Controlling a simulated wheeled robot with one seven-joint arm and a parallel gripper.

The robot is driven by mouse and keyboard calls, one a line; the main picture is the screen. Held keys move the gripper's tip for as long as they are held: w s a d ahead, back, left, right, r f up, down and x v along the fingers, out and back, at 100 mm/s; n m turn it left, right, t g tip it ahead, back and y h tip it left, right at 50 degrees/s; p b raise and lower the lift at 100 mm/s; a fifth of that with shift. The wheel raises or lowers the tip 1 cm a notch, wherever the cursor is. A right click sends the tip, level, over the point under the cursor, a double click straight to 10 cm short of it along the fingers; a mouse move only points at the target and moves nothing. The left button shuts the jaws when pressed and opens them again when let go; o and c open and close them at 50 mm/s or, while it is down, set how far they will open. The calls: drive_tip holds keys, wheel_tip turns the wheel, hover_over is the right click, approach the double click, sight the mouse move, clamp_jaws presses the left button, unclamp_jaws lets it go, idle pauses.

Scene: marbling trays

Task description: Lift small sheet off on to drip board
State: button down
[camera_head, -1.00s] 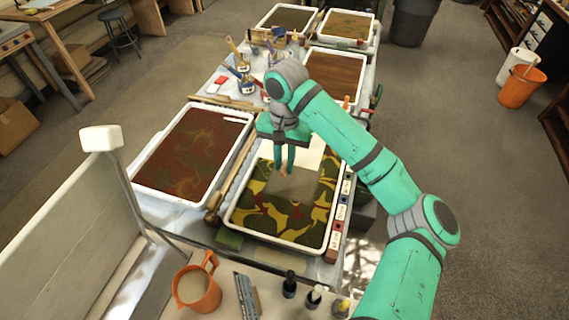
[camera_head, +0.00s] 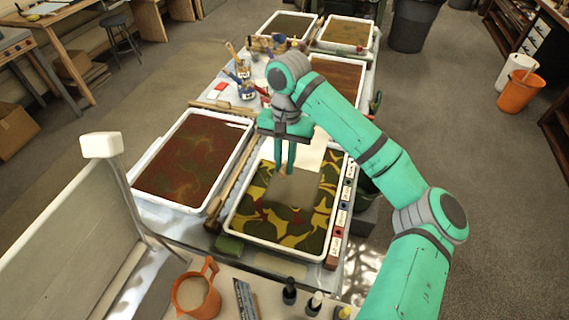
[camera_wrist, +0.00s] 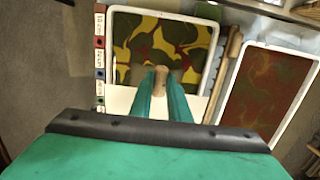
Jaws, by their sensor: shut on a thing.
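A small grey-tan sheet (camera_head: 300,190) lies over the green, red and yellow marbled bath in the near white tray (camera_head: 229,220). My gripper (camera_head: 285,172) points down over this tray, with its fingertips at the sheet's far edge. A pale slanted board (camera_head: 60,235), possibly the drip board, stands at the left front.
A tray with a red-brown bath (camera_head: 190,160) is at the left, beyond a wooden strip. Small labelled blocks (camera_head: 341,218) line the near tray's right side. An orange jug (camera_head: 197,296) and small bottles (camera_head: 289,291) stand in front. More trays stand behind.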

drive_tip(key=shift+r, duration=0.5)
drive_tip(key=shift+r, duration=2.45)
drive_tip(key=shift+w+r, duration=0.15)
drive_tip(key=shift+r, duration=0.7)
drive_tip(key=shift+a+r, duration=0.1)
drive_tip(key=shift+a, duration=0.1)
drive_tip(key=shift+s+d, duration=0.2)
drive_tip(key=shift+d, duration=0.1)
drive_tip(key=shift+w+a, duration=0.1)
drive_tip(key=shift+w, duration=0.05)
